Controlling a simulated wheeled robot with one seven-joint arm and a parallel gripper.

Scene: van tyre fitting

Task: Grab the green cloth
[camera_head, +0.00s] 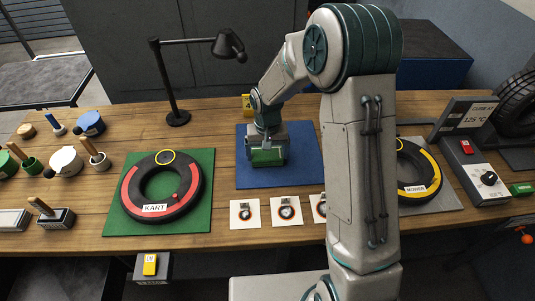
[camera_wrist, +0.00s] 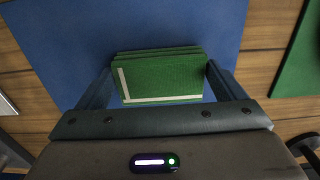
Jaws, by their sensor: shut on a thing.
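The green cloth (camera_wrist: 165,78) is a folded stack with a pale L-shaped line on it, seen in the wrist view between my two fingers. It also shows in the head view as a green block (camera_head: 267,157) under my gripper (camera_head: 266,150), over the blue mat (camera_head: 300,176). In the wrist view my gripper (camera_wrist: 158,85) is shut on the cloth, with a finger against each side. I cannot tell whether the cloth touches the mat or is held just above it.
A tyre marked KART (camera_head: 128,195) lies on a green mat at left, and a MOWER tyre (camera_head: 431,170) lies at right behind my arm. A black lamp (camera_head: 173,85) stands behind. Picture cards (camera_head: 244,214) lie in front. Pots and brushes crowd the left end.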

